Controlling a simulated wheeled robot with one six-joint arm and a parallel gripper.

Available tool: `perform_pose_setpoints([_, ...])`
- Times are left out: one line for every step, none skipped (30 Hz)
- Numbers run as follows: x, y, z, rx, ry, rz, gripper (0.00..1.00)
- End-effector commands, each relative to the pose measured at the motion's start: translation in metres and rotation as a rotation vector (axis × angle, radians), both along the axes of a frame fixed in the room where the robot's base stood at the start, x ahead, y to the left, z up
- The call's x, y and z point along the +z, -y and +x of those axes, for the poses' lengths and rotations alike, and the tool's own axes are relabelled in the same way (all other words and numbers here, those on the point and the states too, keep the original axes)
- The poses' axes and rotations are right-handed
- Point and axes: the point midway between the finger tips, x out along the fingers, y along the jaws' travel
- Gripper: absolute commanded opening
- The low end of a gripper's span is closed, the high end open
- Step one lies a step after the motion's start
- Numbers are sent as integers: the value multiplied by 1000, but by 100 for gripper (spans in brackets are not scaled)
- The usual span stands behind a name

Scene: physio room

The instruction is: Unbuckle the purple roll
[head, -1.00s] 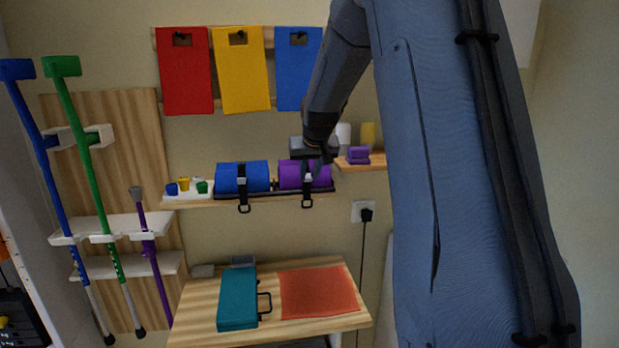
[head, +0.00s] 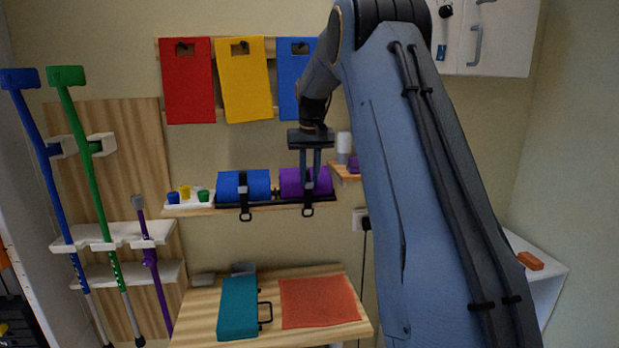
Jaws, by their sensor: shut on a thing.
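The purple roll (head: 291,184) lies on the wall shelf, at the right of the blue roll (head: 244,186). A black strap (head: 308,208) crosses the purple roll and hangs below the shelf edge in a loop. My gripper (head: 311,180) points down from above at the purple roll's front, its two fingers close together over the strap. It is shut on the strap's buckle, which the fingers mostly hide, so I cannot tell whether the buckle is fastened. The blue roll has its own black strap, hanging down the same way.
A small ledge (head: 347,177) with a white bottle (head: 344,143) and a purple item (head: 354,163) is close at the right of my gripper. Small coloured cups stand at the shelf's left end. A table with a teal case (head: 237,307) is below.

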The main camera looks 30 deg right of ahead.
Motion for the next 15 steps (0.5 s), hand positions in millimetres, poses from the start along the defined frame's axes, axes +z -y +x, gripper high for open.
perform_pose_setpoints([-3, 0, 0, 0, -3, 1, 0])
perform_pose_setpoints([-3, 0, 0, 0, -3, 1, 0])
perform_pose_setpoints([-3, 0, 0, 0, -3, 1, 0])
perform_pose_setpoints([-3, 0, 0, 0, -3, 1, 0])
perform_pose_setpoints([-3, 0, 0, 0, -3, 1, 0])
perform_pose_setpoints([-3, 0, 0, 0, -3, 1, 0])
perform_pose_setpoints([-3, 0, 0, 0, -3, 1, 0])
perform_pose_setpoints([-3, 0, 0, 0, -3, 1, 0])
perform_pose_setpoints([-3, 0, 0, 0, -3, 1, 27])
perform_pose_setpoints([-3, 0, 0, 0, -3, 1, 32])
perform_pose_setpoints([-2, 0, 0, 0, -2, 1, 37])
perform_pose_setpoints([-2, 0, 0, 0, -2, 1, 39])
perform_pose_setpoints([-2, 0, 0, 0, -2, 1, 39])
perform_pose_setpoints([-2, 0, 0, 0, -2, 1, 39])
perform_pose_setpoints([-2, 0, 0, 0, -1, 0, 39])
